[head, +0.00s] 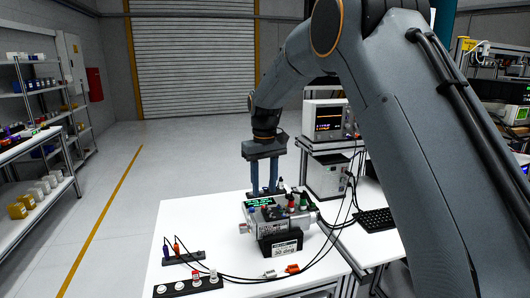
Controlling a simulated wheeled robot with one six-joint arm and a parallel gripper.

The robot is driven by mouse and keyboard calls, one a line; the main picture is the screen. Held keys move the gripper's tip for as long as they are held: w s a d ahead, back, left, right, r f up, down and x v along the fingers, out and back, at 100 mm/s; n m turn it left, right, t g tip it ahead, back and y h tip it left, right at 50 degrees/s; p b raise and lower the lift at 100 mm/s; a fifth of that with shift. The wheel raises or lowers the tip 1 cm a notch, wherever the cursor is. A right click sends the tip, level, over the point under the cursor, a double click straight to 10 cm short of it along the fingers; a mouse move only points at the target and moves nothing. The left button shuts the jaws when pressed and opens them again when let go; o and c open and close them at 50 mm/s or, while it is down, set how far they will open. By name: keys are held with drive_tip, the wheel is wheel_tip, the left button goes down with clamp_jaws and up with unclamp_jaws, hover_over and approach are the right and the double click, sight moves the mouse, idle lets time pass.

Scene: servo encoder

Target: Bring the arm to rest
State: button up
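My arm reaches in from the right and bends down over the white table (225,243). My gripper (264,188) points straight down, just behind a grey servo unit (252,222). Its two blue fingers stand apart with a visible gap, and I see nothing held between them. The fingertips are close to a dark holder (262,193) behind the unit; whether they touch it I cannot tell. The servo unit carries a small green-lit display (262,201) and red and green connectors on top. A black box (281,244) stands at its front.
A dark strip with round white and red parts (188,287) and a small rack with orange and blue plugs (183,257) lie at front left. Cables run across the table to instruments (328,120) and a keyboard (376,220) at right. Floor at left is clear; shelves (38,150) stand beyond.

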drive_tip(key=s+d+f+m+b, duration=0.1)
drive_tip(key=s+d+f+b, duration=0.2)
drive_tip(key=s+d+f, duration=0.3)
drive_tip(key=s+d+f+m+b, duration=0.2)
drive_tip(key=s+d+f, duration=0.4)
drive_tip(key=s, duration=0.8)
drive_tip(key=s+d+f+m+b, duration=0.2)
drive_tip(key=s+d+f+b, duration=0.3)
drive_tip(key=s, duration=0.4)
drive_tip(key=d+f, duration=0.1)
drive_tip(key=d, duration=0.1)
drive_tip(key=shift+s+d+t, duration=0.3)
drive_tip(key=shift+s+d, duration=0.05)
drive_tip(key=shift+s, duration=0.05)
drive_tip(key=shift+f, duration=0.1)
drive_tip(key=shift+c, duration=0.9)
drive_tip(key=shift+s, duration=0.1)
